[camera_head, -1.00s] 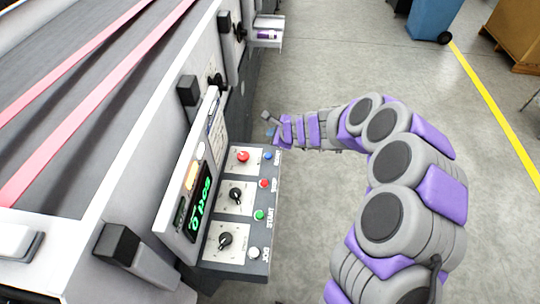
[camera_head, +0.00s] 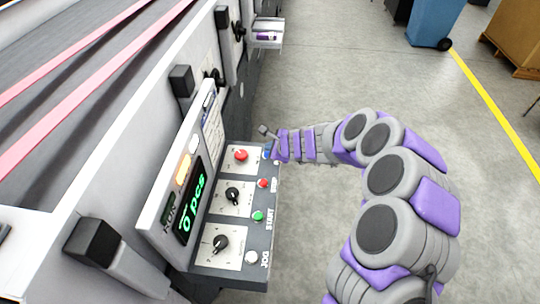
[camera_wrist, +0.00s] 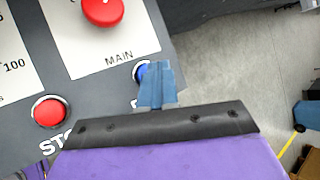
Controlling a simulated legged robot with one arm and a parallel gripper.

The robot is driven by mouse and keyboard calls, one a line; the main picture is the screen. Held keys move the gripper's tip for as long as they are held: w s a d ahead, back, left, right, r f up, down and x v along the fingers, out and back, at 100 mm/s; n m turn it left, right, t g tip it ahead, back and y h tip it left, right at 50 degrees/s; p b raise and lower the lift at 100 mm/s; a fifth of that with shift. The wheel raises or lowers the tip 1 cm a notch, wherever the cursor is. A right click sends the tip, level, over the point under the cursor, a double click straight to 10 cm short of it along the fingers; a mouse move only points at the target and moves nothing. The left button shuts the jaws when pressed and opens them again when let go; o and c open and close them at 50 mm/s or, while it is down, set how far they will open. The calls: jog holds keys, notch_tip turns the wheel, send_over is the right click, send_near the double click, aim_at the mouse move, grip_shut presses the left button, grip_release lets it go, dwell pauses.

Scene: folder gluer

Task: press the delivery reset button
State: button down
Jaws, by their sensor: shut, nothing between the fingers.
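The blue button (camera_head: 267,151) sits at the far right corner of the grey control panel (camera_head: 232,261). In the wrist view the blue button (camera_wrist: 140,73) is partly hidden behind my fingers, and the label below it is mostly covered. My gripper (camera_wrist: 157,72) is shut and empty, with its blue-grey fingertips over the right side of the button. I cannot tell whether the tips touch it. In the head view my gripper (camera_head: 271,148) reaches the panel's right edge from the right.
A red MAIN knob (camera_head: 241,155), a red STOP button (camera_head: 263,183), a green START button (camera_head: 258,216), a white JOG button (camera_head: 252,257) and two black dials share the panel. A lit display (camera_head: 190,210) reads 0 pcs. Open floor lies right.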

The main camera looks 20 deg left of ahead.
jog(key=shift+a+f, duration=0.2)
jog(key=shift+a, duration=0.75)
jog(key=shift+d+r, duration=0.2)
jog(key=shift+d, duration=0.7)
jog(key=shift+a+f, duration=0.2)
jog(key=shift+a, duration=0.6)
jog(key=shift+d+r, duration=0.2)
jog(key=shift+d, duration=0.45)
jog(key=shift+a, duration=0.1)
jog(key=shift+a+f, duration=0.4)
jog(key=shift+a, duration=0.05)
jog(key=shift+d+f+b, duration=0.1)
jog(key=shift+f+b, duration=0.05)
jog(key=shift+b, duration=0.3)
jog(key=shift+d, duration=0.25)
